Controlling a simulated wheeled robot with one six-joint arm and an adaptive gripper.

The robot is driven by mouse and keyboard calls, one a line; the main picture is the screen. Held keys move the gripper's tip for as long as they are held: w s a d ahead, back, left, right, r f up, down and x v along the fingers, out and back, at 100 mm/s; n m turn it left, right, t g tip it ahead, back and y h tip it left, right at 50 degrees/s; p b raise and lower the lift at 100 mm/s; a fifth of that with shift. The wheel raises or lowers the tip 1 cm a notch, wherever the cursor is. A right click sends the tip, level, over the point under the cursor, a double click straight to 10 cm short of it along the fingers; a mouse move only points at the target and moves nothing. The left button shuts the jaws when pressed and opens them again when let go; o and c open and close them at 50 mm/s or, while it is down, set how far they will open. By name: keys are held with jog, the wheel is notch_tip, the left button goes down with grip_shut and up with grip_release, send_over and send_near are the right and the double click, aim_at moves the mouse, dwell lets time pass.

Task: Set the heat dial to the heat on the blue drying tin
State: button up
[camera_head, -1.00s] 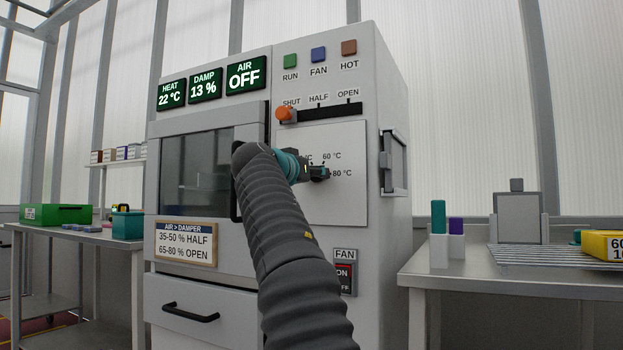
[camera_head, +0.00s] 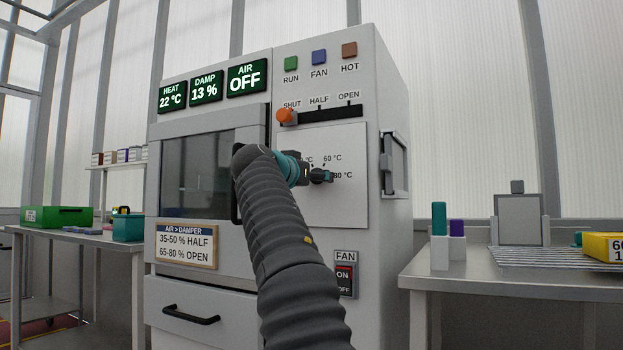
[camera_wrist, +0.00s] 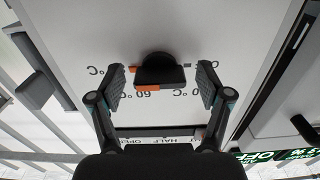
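The heat dial is a black knob, seen in the wrist view (camera_wrist: 160,72), on the white panel (camera_head: 345,205) of the dryer. Marks of 60 °C and 80 °C show beside it in the head view; others are partly covered. Orange marks show at the knob in the wrist view, but its exact setting is unclear. My gripper (camera_wrist: 162,84) is open, with one finger on each side of the knob and a gap at both sides. In the head view my gripper (camera_head: 311,175) covers part of the dial. I cannot make out a blue drying tin.
The damper lever (camera_head: 286,116) stands at SHUT above the dial. The heat display (camera_head: 171,97) reads 22 °C and air reads OFF. The fan switch (camera_head: 344,280) is below. A yellow tin (camera_head: 606,246) lies on the right bench; a green box (camera_head: 58,216) is on the left.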

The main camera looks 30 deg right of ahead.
jog(key=shift+a, duration=0.15)
jog(key=v, duration=1.1)
jog(key=shift+s+a, duration=0.25)
jog(key=shift+s, duration=0.1)
